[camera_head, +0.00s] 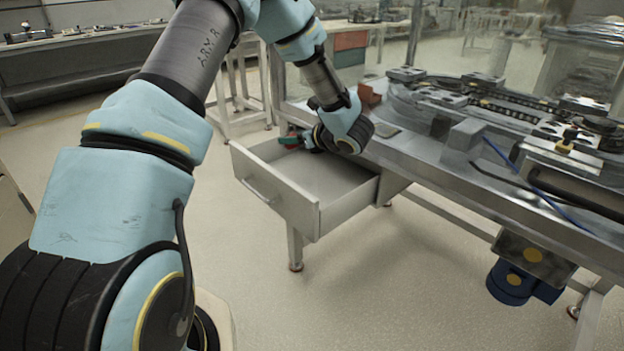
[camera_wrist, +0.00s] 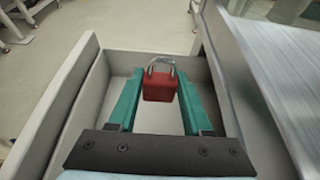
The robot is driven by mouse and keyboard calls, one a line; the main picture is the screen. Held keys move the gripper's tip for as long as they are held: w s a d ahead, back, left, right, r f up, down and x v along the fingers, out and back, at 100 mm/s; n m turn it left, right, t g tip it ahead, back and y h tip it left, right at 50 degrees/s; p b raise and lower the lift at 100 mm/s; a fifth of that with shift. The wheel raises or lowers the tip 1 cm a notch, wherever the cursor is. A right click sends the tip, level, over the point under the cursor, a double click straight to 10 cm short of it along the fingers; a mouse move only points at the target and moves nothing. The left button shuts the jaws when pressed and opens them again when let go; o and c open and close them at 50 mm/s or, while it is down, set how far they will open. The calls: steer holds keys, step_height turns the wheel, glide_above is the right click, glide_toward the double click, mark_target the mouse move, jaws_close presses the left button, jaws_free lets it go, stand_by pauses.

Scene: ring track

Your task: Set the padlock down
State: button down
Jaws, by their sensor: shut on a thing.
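The red padlock (camera_wrist: 160,86) with a silver shackle sits between the green fingers of my gripper (camera_wrist: 156,92) in the wrist view. My gripper is shut on it. Below and around it shows the open grey drawer (camera_wrist: 92,80). In the head view, my gripper (camera_head: 292,141) is over the far left part of the drawer (camera_head: 283,205), close to the workbench. The padlock is too small and hidden to make out clearly there. The wrist view does not show clearly how far it is above the drawer floor.
The steel workbench (camera_head: 455,165) carries a track with several metal parts. Its edge runs beside the open drawer. A blue motor (camera_head: 512,283) hangs under the bench on the right. The floor in front of the drawer is clear.

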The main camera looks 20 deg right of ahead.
mark_target(294, 176)
step_height(294, 176, down, 9)
steer(key=shift+f+p, duration=0.1)
steer(key=shift+p, duration=0.25)
steer(key=shift+f+b, duration=0.2)
steer(key=shift+b, duration=0.1)
steer(key=shift+c, duration=1.7)
jaws_free()
steer(key=shift+r, duration=0.1)
steer(key=shift+r+p, duration=0.15)
steer(key=shift+p, duration=0.15)
steer(key=b+v, duration=0.1)
steer(key=v, duration=1.1)
steer(key=shift+r+b, duration=0.1)
steer(key=shift+b, duration=0.2)
